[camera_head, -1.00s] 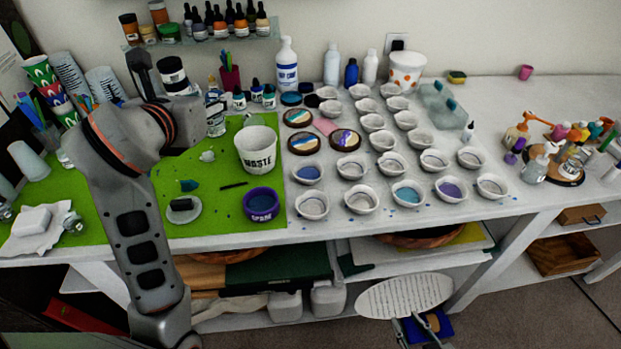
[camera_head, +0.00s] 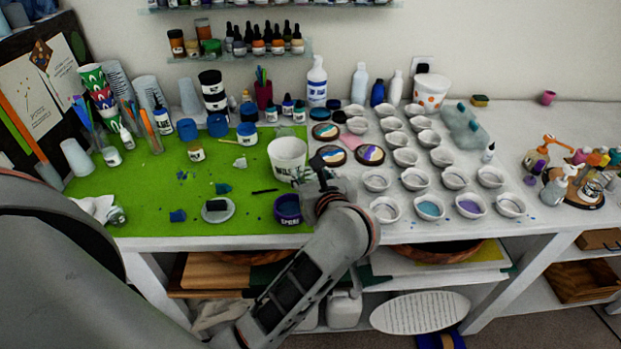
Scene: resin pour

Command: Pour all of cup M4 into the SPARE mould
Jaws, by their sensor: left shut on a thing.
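The SPARE mould (camera_head: 288,209) is a small purple round pot at the front right of the green mat, dark inside. My left gripper (camera_head: 318,168) is just right of and above it in the picture, beside the white WASTE tub. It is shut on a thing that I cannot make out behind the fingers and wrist. I cannot tell which cup is M4; no M4 label is readable. My right gripper is not in view.
The WASTE tub (camera_head: 284,158) stands behind the SPARE mould. A small disc (camera_head: 218,210) with a dark block lies left on the green mat (camera_head: 160,215).

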